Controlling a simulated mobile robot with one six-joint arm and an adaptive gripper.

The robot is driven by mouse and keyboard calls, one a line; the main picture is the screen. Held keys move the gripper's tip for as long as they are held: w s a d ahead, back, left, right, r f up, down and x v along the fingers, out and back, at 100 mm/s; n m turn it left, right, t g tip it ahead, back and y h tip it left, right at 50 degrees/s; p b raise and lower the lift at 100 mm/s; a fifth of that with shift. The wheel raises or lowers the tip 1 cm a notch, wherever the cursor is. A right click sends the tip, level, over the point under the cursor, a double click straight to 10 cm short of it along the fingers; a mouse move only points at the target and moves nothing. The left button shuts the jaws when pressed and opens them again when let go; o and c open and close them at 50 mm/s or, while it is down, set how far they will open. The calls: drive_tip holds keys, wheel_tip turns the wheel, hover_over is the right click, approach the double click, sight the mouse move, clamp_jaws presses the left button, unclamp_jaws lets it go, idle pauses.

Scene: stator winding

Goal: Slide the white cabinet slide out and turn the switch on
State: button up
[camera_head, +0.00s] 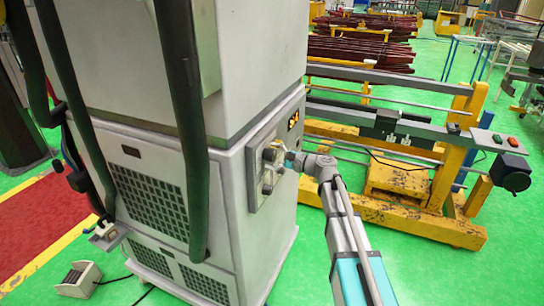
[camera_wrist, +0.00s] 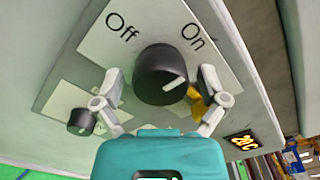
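The white cabinet (camera_head: 225,170) stands left of centre in the head view, with a grey control panel (camera_head: 262,150) on its right-hand side. My gripper (camera_head: 284,157) is at this panel. In the wrist view a round black switch knob (camera_wrist: 160,72) sits on a plate marked Off at upper left and On at upper right. Its white pointer line slants up to the right. My gripper (camera_wrist: 160,77) is open, one finger on each side of the knob, with gaps showing. I cannot clearly tell a separate slide or how far it is out.
A smaller dark knob (camera_wrist: 81,121) and a lit display (camera_wrist: 240,143) are on the same panel. Thick black hoses (camera_head: 190,130) hang in front of the cabinet. A yellow and grey machine frame (camera_head: 400,180) stands to the right. Green floor (camera_head: 310,270) shows between them.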

drive_tip(key=shift+d, duration=0.2)
idle(0.3)
drive_tip(key=v, duration=1.1)
drive_tip(key=shift+s+d, duration=0.15)
drive_tip(key=shift+d, duration=0.2)
drive_tip(key=s+f+n+g+h, duration=0.4)
drive_tip(key=s+f+n+h, duration=0.35)
drive_tip(key=s+f, duration=0.45)
drive_tip(key=s+d+f+n+g+h, duration=0.1)
drive_tip(key=s+d+f+n+h, duration=0.1)
drive_tip(key=s+d+f+h, duration=0.1)
drive_tip(key=s+d+f+n+g+h, duration=0.1)
drive_tip(key=s+d+f+n+h, duration=0.1)
drive_tip(key=s+d+h, duration=0.4)
drive_tip(key=d+f, duration=0.1)
drive_tip(key=d, duration=0.1)
drive_tip(key=shift+s+d+f, duration=0.25)
drive_tip(key=shift+s+d, duration=0.05)
drive_tip(key=shift+s, duration=0.05)
